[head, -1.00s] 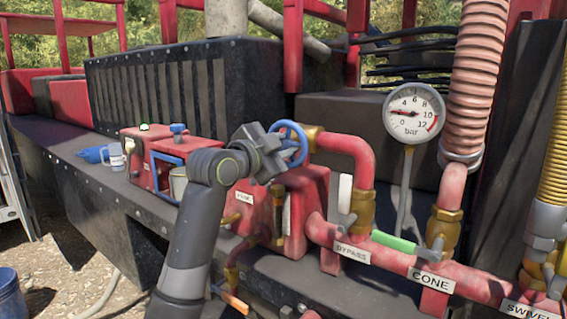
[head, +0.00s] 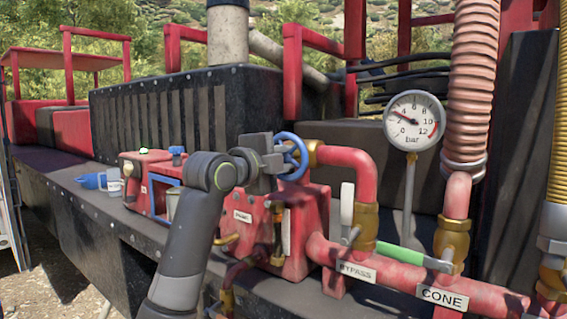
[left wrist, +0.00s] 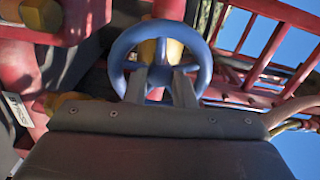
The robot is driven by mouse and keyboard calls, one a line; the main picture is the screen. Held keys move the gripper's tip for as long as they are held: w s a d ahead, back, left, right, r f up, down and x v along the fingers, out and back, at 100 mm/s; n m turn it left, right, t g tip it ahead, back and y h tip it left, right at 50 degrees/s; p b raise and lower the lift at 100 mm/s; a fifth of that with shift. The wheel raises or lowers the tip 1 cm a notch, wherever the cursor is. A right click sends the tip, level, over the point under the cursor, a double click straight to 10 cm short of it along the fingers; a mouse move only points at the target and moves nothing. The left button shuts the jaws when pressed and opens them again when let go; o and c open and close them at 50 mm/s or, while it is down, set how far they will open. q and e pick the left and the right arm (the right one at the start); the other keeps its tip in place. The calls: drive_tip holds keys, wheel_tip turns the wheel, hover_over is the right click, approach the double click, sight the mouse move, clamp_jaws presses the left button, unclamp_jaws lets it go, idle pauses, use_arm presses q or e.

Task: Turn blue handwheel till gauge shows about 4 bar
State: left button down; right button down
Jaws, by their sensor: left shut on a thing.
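The blue handwheel (head: 300,150) sits at the left end of the red pipe, by a brass fitting. My left gripper (head: 286,156) reaches it from the left and is shut on its rim. In the left wrist view the handwheel (left wrist: 205,58) shows as a ring, with my gripper's two fingers (left wrist: 160,85) at its near rim. The round white pressure gauge (head: 414,120) stands to the right, marked in bar. Its needle points up and left, between 2 and 4, at about 3. My right gripper is not in view.
A green-handled valve (head: 410,254) and red pipes labelled BYPASS (head: 356,271) and CONE (head: 443,298) lie right of and below the wheel. A thick ribbed red hose (head: 474,85) rises beside the gauge.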

use_arm(q)
drive_tip(key=shift+f, duration=0.1)
idle(0.3)
drive_tip(key=c, duration=1.5)
unclamp_jaws()
drive_tip(key=shift+s, duration=0.1)
drive_tip(key=shift+s+a, duration=0.2)
drive_tip(key=shift+s, duration=0.05)
drive_tip(key=b+v, duration=0.5)
drive_tip(key=v, duration=1.1)
drive_tip(key=shift+s+a, duration=0.2)
drive_tip(key=shift+s, duration=0.05)
